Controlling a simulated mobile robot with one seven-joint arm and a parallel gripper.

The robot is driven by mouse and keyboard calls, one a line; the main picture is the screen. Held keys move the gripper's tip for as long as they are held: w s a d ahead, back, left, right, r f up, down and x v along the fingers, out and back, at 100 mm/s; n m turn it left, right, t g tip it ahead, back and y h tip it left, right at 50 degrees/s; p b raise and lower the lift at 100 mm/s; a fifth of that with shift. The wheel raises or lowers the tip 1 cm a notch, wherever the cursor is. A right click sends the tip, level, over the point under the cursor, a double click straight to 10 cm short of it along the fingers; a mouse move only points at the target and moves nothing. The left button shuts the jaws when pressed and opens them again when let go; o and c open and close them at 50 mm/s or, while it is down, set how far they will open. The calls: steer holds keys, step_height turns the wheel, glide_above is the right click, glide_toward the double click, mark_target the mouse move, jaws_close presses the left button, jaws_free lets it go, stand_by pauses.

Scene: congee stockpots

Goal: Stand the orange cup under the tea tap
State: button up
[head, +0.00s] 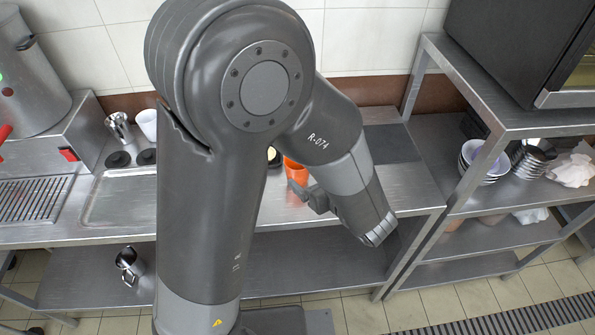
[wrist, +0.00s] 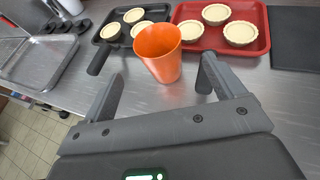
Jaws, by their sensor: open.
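The orange cup (head: 295,171) stands upright on the steel counter, partly hidden behind my arm in the head view. In the wrist view the orange cup (wrist: 158,53) stands just beyond and between my fingertips. My gripper (wrist: 161,72) is open and empty, with one finger on each side of the cup's near side. A grey steel urn (head: 30,80) is at the far left of the head view. A red handle (head: 4,132) shows at the left edge, perhaps the tea tap's; its spout is not clear. A slotted drip grille (head: 32,200) lies below.
Behind the cup are a dark tray (wrist: 107,37) and a red tray (wrist: 259,45) with pastry shells. A shallow steel tray (head: 118,203) lies between grille and arm. A metal cup (head: 119,127) and a white cup (head: 147,123) stand at the back.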

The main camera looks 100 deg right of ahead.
steer(key=x, duration=0.9)
steer(key=shift+f, duration=0.2)
steer(key=c, duration=1.2)
steer(key=shift+o, duration=0.2)
steer(key=shift+r, duration=0.1)
